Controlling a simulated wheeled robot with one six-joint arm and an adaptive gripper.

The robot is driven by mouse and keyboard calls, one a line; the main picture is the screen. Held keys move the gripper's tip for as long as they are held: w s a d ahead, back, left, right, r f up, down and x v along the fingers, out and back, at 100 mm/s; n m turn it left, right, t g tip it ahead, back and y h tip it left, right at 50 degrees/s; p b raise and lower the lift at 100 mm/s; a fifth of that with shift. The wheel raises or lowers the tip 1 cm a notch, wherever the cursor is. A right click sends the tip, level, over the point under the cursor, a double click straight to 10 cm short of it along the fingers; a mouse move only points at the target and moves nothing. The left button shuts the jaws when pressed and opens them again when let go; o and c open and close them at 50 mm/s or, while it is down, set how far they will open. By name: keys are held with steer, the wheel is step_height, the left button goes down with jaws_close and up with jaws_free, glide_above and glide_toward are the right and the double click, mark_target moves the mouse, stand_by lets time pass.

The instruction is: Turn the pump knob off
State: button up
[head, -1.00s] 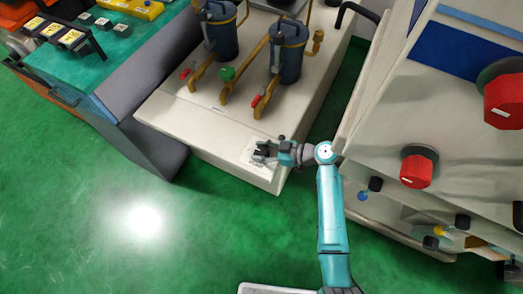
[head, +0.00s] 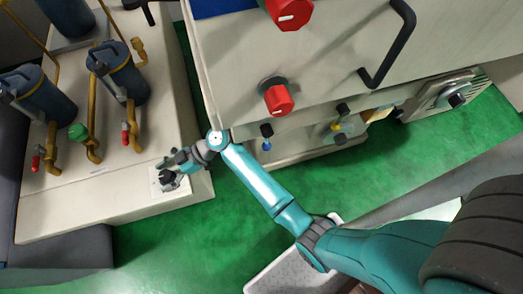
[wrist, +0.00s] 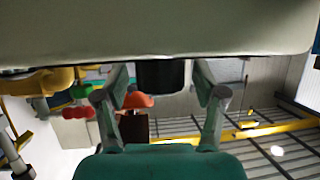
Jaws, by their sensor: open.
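A black knob (wrist: 161,75) shows in the wrist view, standing out from the pale cabinet surface. I take it for the pump knob; its pointer or marking is not visible. My gripper (wrist: 162,84) is open, with one finger on each side of the knob and a gap on both sides. In the head view my gripper (head: 170,181) is at the white label plate (head: 157,172) on the near right corner of the beige pump cabinet (head: 95,200). There the gripper largely hides the knob.
Blue canisters (head: 118,70) with brass pipes and red-handled valves (head: 125,138) stand on the beige cabinet. A machine panel with red knobs (head: 278,99) and a black handle (head: 390,45) stands to the right. Green floor (head: 225,210) lies between them.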

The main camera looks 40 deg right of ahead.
steer(key=m+t+h, duration=0.2)
steer(key=m+t, duration=0.2)
steer(key=shift+s+m+t, duration=0.15)
steer(key=shift+m+t, duration=0.15)
steer(key=shift+t, duration=0.1)
steer(key=shift+m+t+h, duration=1.7)
steer(key=shift+m+h, duration=0.2)
steer(key=shift+m, duration=0.2)
steer(key=shift+a+m+t+h, duration=0.1)
steer(key=shift+m+t+h, duration=1)
steer(key=shift+m+h, duration=1.15)
